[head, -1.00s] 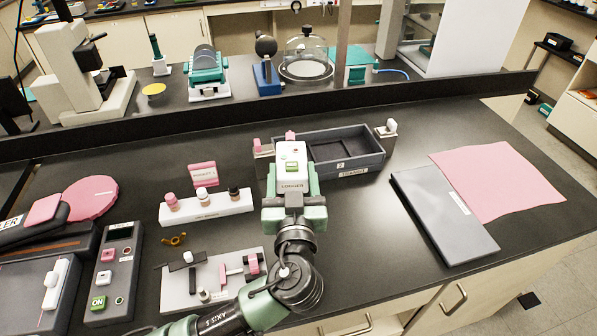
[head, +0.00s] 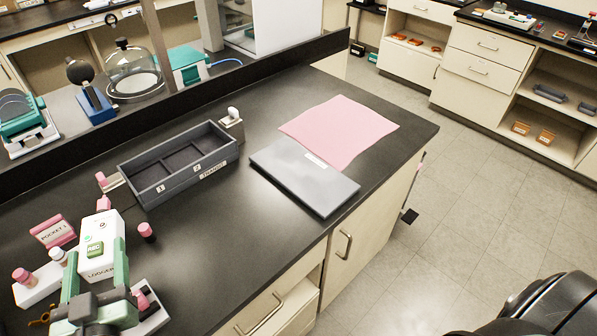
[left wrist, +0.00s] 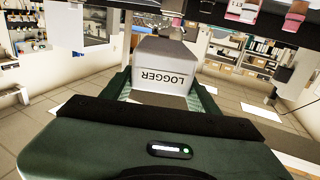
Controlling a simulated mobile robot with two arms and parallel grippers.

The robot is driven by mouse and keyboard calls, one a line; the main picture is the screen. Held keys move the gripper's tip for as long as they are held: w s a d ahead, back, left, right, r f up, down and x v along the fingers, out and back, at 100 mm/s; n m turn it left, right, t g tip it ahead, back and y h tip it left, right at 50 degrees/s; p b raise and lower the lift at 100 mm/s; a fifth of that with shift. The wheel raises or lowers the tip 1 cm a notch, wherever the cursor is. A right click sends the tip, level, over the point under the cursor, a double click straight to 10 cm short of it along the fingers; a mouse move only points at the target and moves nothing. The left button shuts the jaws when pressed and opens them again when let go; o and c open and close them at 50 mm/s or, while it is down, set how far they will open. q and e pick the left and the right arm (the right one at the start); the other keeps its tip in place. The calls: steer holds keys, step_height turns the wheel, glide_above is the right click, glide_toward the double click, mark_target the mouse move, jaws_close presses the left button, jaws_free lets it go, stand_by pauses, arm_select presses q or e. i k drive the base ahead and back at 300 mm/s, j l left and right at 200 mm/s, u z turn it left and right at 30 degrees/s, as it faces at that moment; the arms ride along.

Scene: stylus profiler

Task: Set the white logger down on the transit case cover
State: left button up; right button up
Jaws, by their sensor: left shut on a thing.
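The white logger (head: 97,247), a block with a green label and the word LOGGER, is held by my left gripper (head: 96,272). Its green fingers are shut on the logger's two sides. In the left wrist view the logger (left wrist: 166,68) sits between the fingers. The transit case cover (head: 303,178) is a flat dark grey slab lying on the bench at the right, with nothing on it. My left gripper and the logger are well to the left of the cover, apart from it. My right gripper is not in view.
The open grey transit case (head: 188,175) lies between the logger and the cover. A pink cloth (head: 340,128) lies beside the cover near the bench's right end. Capped vials (head: 147,232) and a pink pocket sign (head: 55,232) are near the logger. Bare bench lies before the case.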

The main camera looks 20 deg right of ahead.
mark_target(301, 170)
steer(key=k+l+z, duration=0.15)
steer(key=l+z, duration=0.35)
steer(key=l, duration=0.4)
steer(key=l+z, duration=0.45)
steer(key=l, duration=0.45)
